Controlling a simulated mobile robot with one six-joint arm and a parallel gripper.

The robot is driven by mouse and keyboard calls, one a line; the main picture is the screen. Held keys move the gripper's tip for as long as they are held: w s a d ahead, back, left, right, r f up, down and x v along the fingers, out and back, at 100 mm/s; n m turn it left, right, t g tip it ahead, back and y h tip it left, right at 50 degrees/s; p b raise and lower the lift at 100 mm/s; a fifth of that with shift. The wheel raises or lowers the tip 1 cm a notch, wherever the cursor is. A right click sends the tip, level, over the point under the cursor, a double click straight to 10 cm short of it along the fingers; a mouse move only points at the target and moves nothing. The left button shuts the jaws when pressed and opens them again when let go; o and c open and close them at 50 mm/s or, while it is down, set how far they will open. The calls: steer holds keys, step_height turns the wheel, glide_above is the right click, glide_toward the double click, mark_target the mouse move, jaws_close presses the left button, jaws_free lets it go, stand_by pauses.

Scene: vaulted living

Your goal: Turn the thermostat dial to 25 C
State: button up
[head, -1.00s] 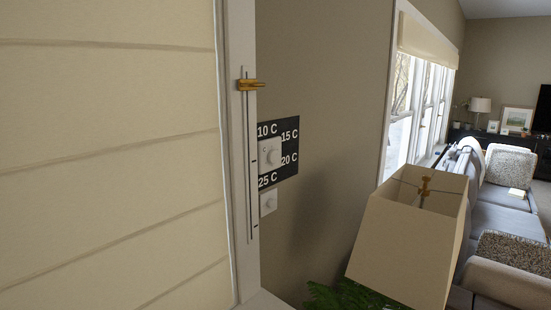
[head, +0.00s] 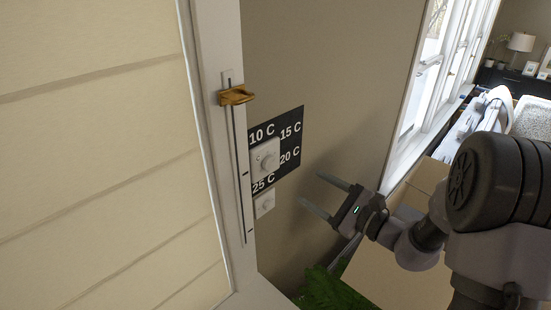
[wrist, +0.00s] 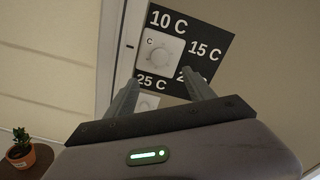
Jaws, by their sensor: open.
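The thermostat dial (head: 267,161) is a round white knob on a white square plate, on a black wall panel (head: 291,125) marked 10 C, 15 C, 20 C and 25 C. In the wrist view the dial (wrist: 158,56) sits ahead, beyond the fingertips, with a small C mark to its upper left. Which label the dial points at is too small to tell. My gripper (head: 310,189) is open and empty, to the right of the dial and apart from it. In the wrist view my gripper (wrist: 162,84) has its fingers spread below the dial, partly covering the 20 C label.
A second white dial (head: 265,204) is just below the panel. A brass slider (head: 236,96) on a vertical track stands left of the panel, beside the blind (head: 95,150). A potted plant (wrist: 22,150) shows in the wrist view.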

mark_target(271, 164)
steer(key=p+x, duration=0.1)
steer(key=x, duration=1.2)
steer(key=shift+w+a+f+p, duration=0.1)
steer(key=shift+w+a+p, duration=0.15)
steer(key=shift+p, duration=0.05)
steer(key=c, duration=1.3)
steer(key=shift+c, duration=0.2)
